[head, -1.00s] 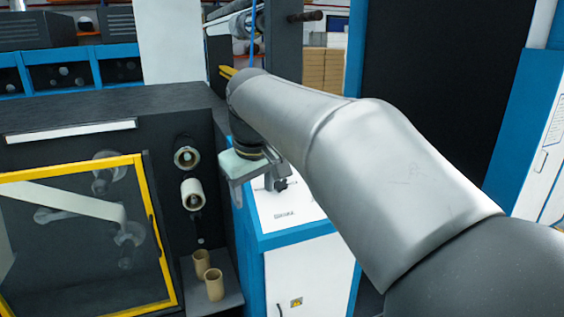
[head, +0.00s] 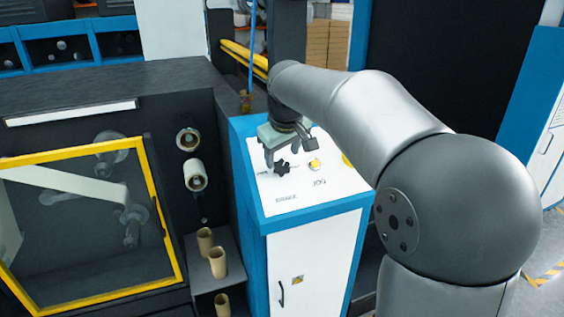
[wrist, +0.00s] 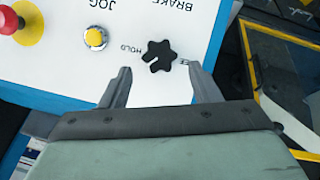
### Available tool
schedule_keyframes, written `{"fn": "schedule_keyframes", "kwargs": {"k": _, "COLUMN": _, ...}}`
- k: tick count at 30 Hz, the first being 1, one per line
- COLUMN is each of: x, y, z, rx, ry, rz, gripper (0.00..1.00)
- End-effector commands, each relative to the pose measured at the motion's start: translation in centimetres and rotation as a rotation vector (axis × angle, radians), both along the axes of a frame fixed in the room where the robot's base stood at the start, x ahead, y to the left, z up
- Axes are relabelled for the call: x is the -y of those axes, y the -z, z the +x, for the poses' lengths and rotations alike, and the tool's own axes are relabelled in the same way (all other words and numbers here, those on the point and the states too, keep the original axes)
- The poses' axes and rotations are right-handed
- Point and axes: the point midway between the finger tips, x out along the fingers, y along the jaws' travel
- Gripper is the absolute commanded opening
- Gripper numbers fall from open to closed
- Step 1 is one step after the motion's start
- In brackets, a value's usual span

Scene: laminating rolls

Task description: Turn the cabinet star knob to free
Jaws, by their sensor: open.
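The black star knob (head: 282,168) stands on the white top panel of the blue cabinet (head: 256,235), above the printed word BRAKE. In the wrist view the star knob (wrist: 160,56) has a notch-like pointer facing the HOLD mark; another mark on its other side is partly covered by a finger. My gripper (head: 289,155) is over the panel at the knob. In the wrist view my gripper (wrist: 158,80) is open, with one finger to each side of the knob and the knob just beyond the fingertips. I see no contact.
A yellow jog button (wrist: 95,38) and a red mushroom button (wrist: 8,20) on a yellow base share the panel. A yellow-framed door (head: 165,235) and cardboard cores (head: 218,262) are left of the cabinet.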

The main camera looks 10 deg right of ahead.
Motion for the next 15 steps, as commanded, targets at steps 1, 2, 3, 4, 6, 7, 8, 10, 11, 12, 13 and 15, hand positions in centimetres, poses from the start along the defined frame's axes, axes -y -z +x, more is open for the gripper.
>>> {"fn": "schedule_keyframes", "kwargs": {"k": 1, "x": 0.1, "y": 0.9, "z": 0.4, "rx": -0.004, "ry": 0.000, "rz": 0.001, "gripper": 0.57}}
{"fn": "schedule_keyframes", "kwargs": {"k": 2, "x": 0.1, "y": 1.3, "z": 0.6, "rx": -0.004, "ry": 0.000, "rz": 0.000, "gripper": 0.57}}
{"fn": "schedule_keyframes", "kwargs": {"k": 3, "x": 0.1, "y": 1.9, "z": 0.9, "rx": -0.003, "ry": 0.001, "rz": 0.001, "gripper": 0.57}}
{"fn": "schedule_keyframes", "kwargs": {"k": 4, "x": 0.1, "y": 2.3, "z": 1.1, "rx": -0.004, "ry": 0.001, "rz": 0.001, "gripper": 0.57}}
{"fn": "schedule_keyframes", "kwargs": {"k": 6, "x": 0.2, "y": 3.1, "z": 1.5, "rx": -0.003, "ry": 0.001, "rz": 0.001, "gripper": 0.57}}
{"fn": "schedule_keyframes", "kwargs": {"k": 7, "x": 0.2, "y": 3.4, "z": 1.6, "rx": -0.002, "ry": 0.001, "rz": 0.001, "gripper": 0.57}}
{"fn": "schedule_keyframes", "kwargs": {"k": 8, "x": 0.2, "y": 3.6, "z": 1.8, "rx": -0.001, "ry": 0.001, "rz": 0.001, "gripper": 0.57}}
{"fn": "schedule_keyframes", "kwargs": {"k": 10, "x": 0.2, "y": 4.0, "z": 1.9, "rx": 0.000, "ry": 0.000, "rz": 0.000, "gripper": 0.57}}
{"fn": "schedule_keyframes", "kwargs": {"k": 11, "x": 0.2, "y": 4.2, "z": 2.0, "rx": 0.000, "ry": 0.000, "rz": 0.000, "gripper": 0.57}}
{"fn": "schedule_keyframes", "kwargs": {"k": 12, "x": 0.2, "y": 4.3, "z": 2.0, "rx": 0.000, "ry": 0.000, "rz": 0.000, "gripper": 0.57}}
{"fn": "schedule_keyframes", "kwargs": {"k": 13, "x": 0.2, "y": 4.4, "z": 2.1, "rx": 0.000, "ry": 0.000, "rz": 0.000, "gripper": 0.57}}
{"fn": "schedule_keyframes", "kwargs": {"k": 15, "x": 0.2, "y": 4.4, "z": 2.1, "rx": 0.000, "ry": 0.001, "rz": 0.000, "gripper": 0.57}}
